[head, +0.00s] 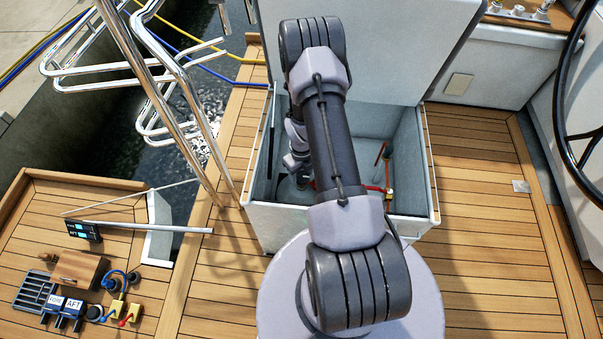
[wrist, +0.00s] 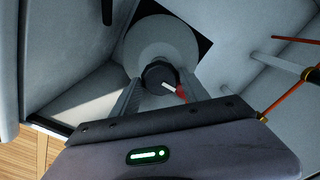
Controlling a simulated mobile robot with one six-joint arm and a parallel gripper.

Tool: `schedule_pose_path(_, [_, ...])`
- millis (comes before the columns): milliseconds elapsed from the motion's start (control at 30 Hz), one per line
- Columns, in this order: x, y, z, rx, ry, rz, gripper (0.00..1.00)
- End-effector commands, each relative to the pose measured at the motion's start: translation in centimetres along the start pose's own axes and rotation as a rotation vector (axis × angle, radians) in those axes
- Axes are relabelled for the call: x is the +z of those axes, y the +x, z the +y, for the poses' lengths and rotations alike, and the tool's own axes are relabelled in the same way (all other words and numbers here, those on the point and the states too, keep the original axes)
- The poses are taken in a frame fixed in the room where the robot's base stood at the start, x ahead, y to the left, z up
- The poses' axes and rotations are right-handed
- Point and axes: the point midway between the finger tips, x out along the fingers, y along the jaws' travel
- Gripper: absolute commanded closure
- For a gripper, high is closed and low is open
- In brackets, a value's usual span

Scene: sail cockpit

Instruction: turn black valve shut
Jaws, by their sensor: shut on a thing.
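The black valve (wrist: 159,72) shows in the wrist view as a round dark knob in front of a pale round disc (wrist: 163,38). A white mark lies on the knob's lower right, with a small red piece (wrist: 181,94) beside it. My gripper (wrist: 159,82) has one finger on each side of the knob and is shut on it. In the head view my arm reaches down into an open pale locker (head: 290,228). The arm hides the valve there, and the fingertips cannot be made out.
The locker walls stand close around my wrist, and its raised lid (head: 380,50) is behind the arm. Red pipes with a brass fitting (head: 389,195) run inside on the right. A wooden block (head: 78,270) and small fittings are on the deck at left. A steering wheel (head: 575,110) stands at right.

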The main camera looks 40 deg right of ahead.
Motion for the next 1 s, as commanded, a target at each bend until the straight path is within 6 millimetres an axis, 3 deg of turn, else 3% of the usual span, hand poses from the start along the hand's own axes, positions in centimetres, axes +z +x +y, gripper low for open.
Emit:
schedule_pose_path(33, [0.0, 0.0, 0.0, 0.0, 0.002, -0.001, 0.88])
schedule_pose_path(67, [0.0, 0.0, 0.0, 0.0, 0.002, -0.001, 0.42])
schedule_pose_path(133, [0.0, 0.0, 0.0, 0.0, 0.002, -0.001, 0.28])
schedule_pose_path(433, [0.0, -0.1, 0.0, 0.0, 0.001, 0.0, 0.26])
schedule_pose_path(533, [0.0, -1.1, 0.0, 0.0, 0.0, -0.001, 0.26])
schedule_pose_path(1000, [0.1, -15.1, 0.0, -0.001, 0.001, -0.002, 0.26])
